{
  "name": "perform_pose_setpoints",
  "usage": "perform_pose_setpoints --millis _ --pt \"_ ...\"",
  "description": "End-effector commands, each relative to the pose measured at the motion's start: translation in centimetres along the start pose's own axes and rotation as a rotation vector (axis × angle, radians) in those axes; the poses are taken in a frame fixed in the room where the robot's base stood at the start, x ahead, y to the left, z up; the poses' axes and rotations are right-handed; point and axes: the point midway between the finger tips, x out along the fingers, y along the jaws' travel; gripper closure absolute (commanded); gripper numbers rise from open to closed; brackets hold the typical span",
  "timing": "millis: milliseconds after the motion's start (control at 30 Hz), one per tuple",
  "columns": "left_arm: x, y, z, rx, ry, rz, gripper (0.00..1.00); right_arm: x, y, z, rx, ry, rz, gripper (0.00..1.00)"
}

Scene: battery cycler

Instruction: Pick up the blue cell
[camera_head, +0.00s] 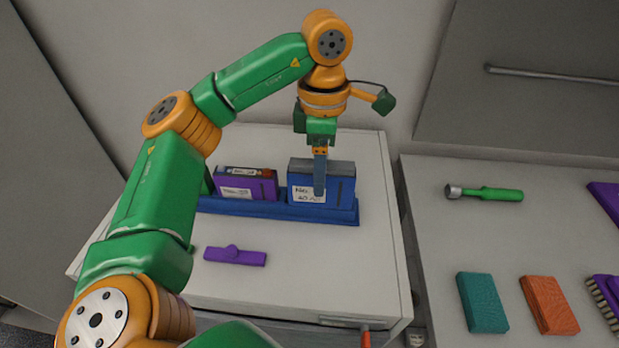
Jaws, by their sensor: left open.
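The blue cell (341,191) is a box with a white label and a grey top, standing upright in the right part of a blue tray (270,211) on the white cabinet top. My left gripper (320,178) points down at the blue cell, with a finger in front of its near face and label. The jaws are open; the far finger is hidden, so I cannot tell whether it lies behind the cell. A purple cell (262,189) with a white label stands in the left part of the same tray. My right gripper is not in view.
A small purple clip-like piece (236,256) lies in front of the tray. On the right surface are a green-handled hammer-like tool (490,193), a teal block (482,302), an orange block (549,304) and a purple brush (607,298). A gap separates the two surfaces.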

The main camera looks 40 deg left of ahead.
Motion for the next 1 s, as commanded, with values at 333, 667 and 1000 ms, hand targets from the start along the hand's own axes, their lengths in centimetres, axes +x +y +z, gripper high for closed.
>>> perform_pose_setpoints --millis 333,667,1000 --pt "4.6 0.1 -0.4 -0.002 -0.001 0.000 0.30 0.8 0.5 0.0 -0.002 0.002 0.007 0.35" --pt "4.5 0.1 -0.4 -0.002 -0.001 0.000 0.84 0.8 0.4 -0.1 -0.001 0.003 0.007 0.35" --pt "4.5 0.1 -0.4 -0.002 -0.001 0.000 1.00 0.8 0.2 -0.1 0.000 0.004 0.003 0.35"
